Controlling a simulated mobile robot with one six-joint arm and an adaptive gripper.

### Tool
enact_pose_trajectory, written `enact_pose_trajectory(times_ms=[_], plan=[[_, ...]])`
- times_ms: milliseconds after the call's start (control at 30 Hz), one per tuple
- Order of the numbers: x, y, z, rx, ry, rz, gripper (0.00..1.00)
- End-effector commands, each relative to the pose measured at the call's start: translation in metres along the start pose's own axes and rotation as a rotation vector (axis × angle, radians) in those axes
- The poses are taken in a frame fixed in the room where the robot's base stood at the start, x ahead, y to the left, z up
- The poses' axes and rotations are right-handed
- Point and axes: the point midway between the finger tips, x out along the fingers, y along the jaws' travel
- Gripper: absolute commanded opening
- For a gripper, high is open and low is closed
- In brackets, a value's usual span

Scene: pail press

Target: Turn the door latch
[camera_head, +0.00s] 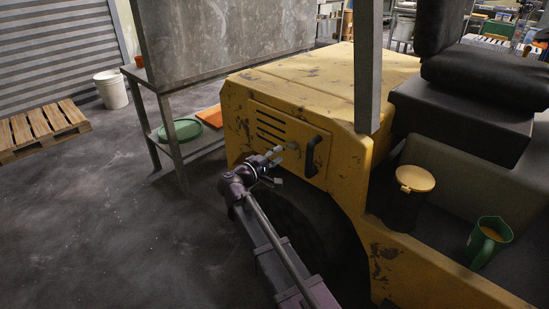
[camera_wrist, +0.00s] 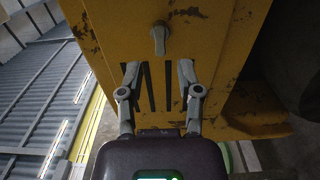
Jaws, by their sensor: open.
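The door latch is a small grey handle (camera_wrist: 158,40) on a worn yellow panel (camera_wrist: 105,35) in the wrist view. It lies beyond the tips of my gripper (camera_wrist: 158,75), centred between the two fingers and not between them. My gripper is open and empty. Dark vent slots (camera_wrist: 153,88) show behind the fingers. In the head view my gripper (camera_head: 276,160) is close to the slotted side door (camera_head: 285,125) of the yellow vehicle. The latch shows small there (camera_head: 293,146), just right of the fingers. Contact cannot be told.
A black handle (camera_head: 313,156) is on the same door, right of the latch. A dark wheel is below. A grey post (camera_head: 367,70) rises from the vehicle. A metal bench (camera_head: 175,149) with a green tray (camera_head: 180,130) stands left.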

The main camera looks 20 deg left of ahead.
Motion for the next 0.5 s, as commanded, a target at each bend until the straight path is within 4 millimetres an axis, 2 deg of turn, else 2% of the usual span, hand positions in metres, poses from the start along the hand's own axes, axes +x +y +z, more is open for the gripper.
enact_pose_trajectory(times_ms=[500], plan=[[0.051,0.000,0.001,0.000,-0.003,0.000,0.46]])
